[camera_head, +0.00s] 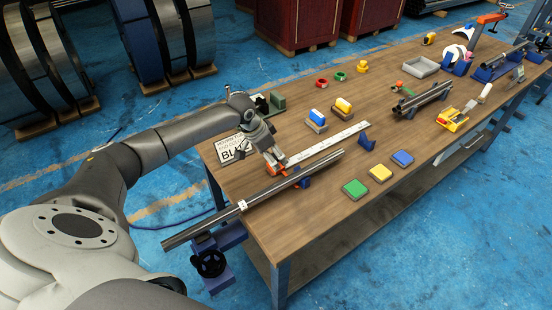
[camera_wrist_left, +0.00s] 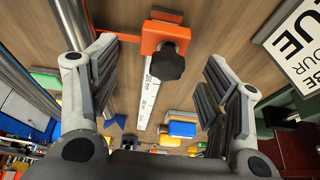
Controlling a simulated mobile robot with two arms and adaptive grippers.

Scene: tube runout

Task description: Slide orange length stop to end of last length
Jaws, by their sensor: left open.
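The orange length stop (camera_wrist_left: 165,38), with a black knob, sits on the white ruler strip (camera_wrist_left: 149,98); its orange arm extends left in the left wrist view toward the metal tube (camera_wrist_left: 30,84). In the head view the stop (camera_head: 277,170) is at the near-left end of the ruler (camera_head: 327,144), partly hidden by my gripper. My left gripper (camera_wrist_left: 160,92) is open, its fingers spread to either side of the stop's knob and apart from it. It also shows in the head view (camera_head: 266,151). The tube (camera_head: 290,184) lies beside the ruler. My right gripper is not seen.
A blue vise (camera_head: 220,242) supports the tube at the table corner. A printed sign (camera_head: 231,147) lies left of the gripper. Green, yellow and blue pads (camera_head: 380,172) lie along the front edge. Blue and yellow blocks (camera_head: 317,116) stand behind the ruler.

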